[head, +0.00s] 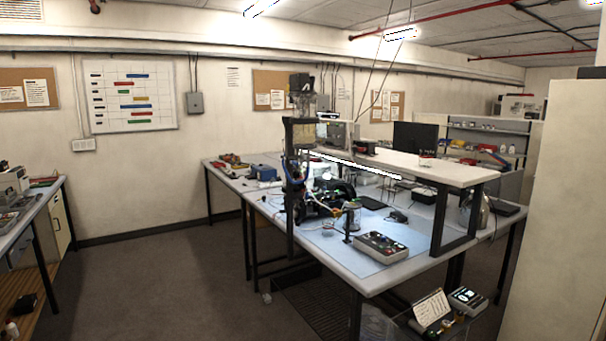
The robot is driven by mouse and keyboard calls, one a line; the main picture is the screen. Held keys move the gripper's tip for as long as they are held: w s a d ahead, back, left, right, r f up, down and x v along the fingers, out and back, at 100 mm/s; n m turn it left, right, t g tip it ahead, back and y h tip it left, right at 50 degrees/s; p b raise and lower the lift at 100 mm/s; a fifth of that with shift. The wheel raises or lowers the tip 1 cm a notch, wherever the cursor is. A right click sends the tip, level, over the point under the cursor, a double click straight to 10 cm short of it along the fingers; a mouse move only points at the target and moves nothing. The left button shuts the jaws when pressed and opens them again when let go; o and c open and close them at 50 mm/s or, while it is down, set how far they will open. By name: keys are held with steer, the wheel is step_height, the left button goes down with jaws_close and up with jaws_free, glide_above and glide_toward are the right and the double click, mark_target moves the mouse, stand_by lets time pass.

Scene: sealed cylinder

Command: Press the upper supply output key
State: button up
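No output key can be made out, and I cannot tell which unit is the upper supply. A pale boxy instrument (338,134) stands at the back of the bench's raised shelf; its front is too small to read. A blue boxed unit (265,172) sits at the far left of the central bench. A grey control box (382,247) with several coloured buttons lies near the bench's front right. Beige instruments (12,181) stand on the left bench, cut by the picture edge. I cannot identify any part of my gripper in view.
The central bench (365,275) carries dark wired equipment (330,197) beside a tall dark post (300,140). A raised shelf (450,172) crosses its right side. A clear bin (440,318) stands low at the front right. The floor (165,275) between the benches is open.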

jaws_close()
stand_by(1.4)
